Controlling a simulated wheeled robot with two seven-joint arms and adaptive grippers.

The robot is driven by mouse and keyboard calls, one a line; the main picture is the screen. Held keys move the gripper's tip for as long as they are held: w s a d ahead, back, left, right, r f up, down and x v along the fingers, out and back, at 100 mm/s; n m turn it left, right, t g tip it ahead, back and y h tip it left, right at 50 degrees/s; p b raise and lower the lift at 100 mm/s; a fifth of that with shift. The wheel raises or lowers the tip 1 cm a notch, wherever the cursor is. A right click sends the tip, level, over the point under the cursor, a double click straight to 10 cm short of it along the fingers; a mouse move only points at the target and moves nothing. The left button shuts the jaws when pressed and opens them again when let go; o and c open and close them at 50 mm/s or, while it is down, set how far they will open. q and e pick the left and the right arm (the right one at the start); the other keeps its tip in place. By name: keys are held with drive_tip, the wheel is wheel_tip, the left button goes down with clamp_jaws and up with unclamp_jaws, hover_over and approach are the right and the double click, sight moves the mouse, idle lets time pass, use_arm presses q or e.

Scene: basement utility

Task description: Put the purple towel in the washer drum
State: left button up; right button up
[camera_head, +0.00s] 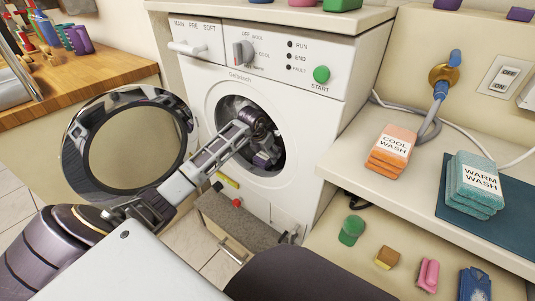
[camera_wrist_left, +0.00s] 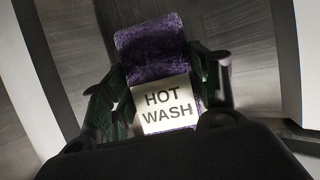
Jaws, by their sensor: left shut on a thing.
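The washer (camera_head: 275,85) stands in the middle with its round door (camera_head: 72,150) swung open to the left. My left arm reaches through the door opening, and my left gripper (camera_head: 266,158) is inside the drum opening. In the left wrist view my left gripper (camera_wrist_left: 160,95) is shut on the purple towel (camera_wrist_left: 150,48), which carries a white "HOT WASH" label. The metal drum wall (camera_wrist_left: 255,50) surrounds the towel. In the head view the towel (camera_head: 264,160) shows only as a small purple patch, mostly hidden. My right gripper is not in view.
Orange "COOL WASH" towels (camera_head: 390,150) and teal "WARM WASH" towels (camera_head: 473,185) lie on the shelf at right. A sponge (camera_head: 387,257) and other small items lie below. A wooden counter (camera_head: 95,75) is at left.

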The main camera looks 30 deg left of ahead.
use_arm(q)
drive_tip(key=o, duration=1.2)
drive_tip(key=shift+r, duration=0.1)
